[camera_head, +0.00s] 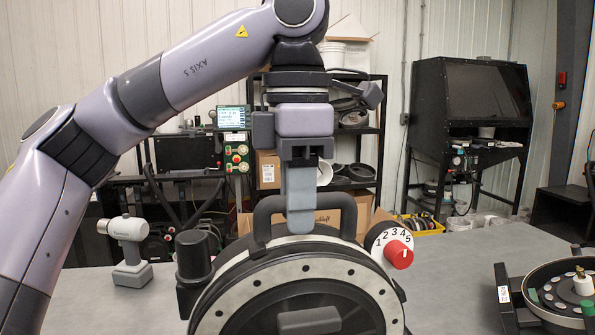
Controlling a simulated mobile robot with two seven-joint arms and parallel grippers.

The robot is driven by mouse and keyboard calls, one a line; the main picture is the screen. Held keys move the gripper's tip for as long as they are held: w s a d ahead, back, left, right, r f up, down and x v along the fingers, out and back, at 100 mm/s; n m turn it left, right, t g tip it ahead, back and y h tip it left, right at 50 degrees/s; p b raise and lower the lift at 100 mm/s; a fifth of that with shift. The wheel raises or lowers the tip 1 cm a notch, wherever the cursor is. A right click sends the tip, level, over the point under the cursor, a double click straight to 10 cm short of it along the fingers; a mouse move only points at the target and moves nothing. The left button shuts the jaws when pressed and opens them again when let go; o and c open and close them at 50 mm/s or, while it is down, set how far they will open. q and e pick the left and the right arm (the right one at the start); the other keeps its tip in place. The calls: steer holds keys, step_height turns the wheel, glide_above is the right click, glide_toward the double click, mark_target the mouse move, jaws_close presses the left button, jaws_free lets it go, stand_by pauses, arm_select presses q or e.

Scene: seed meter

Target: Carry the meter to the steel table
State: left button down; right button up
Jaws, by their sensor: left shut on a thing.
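The meter (235,289) is a large round black housing with a pale bolted ring, at the bottom centre in the head view. A black arched handle (263,212) stands on its top, and a white dial with a red knob (398,254) is at its upper right. My left gripper (301,215) comes down from above and is shut on the handle. The meter's lower part is cut off by the picture edge, so I cannot tell whether it rests on anything. A grey tabletop (455,268) spreads behind and beside it. My right gripper is not in view.
A grey handheld tool (130,252) stands on the tabletop at the left. A black frame with a round plate (541,316) of small parts lies at the right. Clear tabletop lies between it and the meter. Shelves (362,140) and a black cabinet (470,110) stand behind.

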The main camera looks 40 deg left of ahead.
mark_target(297, 237)
arm_select(q)
steer(key=shift+f, duration=2.85)
steer(key=c, duration=0.9)
jaws_free()
steer(key=shift+f, duration=0.1)
steer(key=shift+s+r, duration=0.1)
steer(key=shift+r, duration=5.9)
